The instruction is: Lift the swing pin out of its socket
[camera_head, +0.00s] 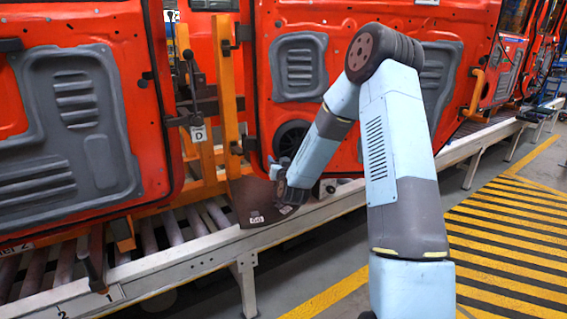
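Orange door panels (290,20) hang at the left and centre. Orange posts (228,75) stand in the gap between them. A brown plate (250,201) lies beneath my gripper on the roller conveyor (190,258). Striped floor (510,240) at the right is clear.

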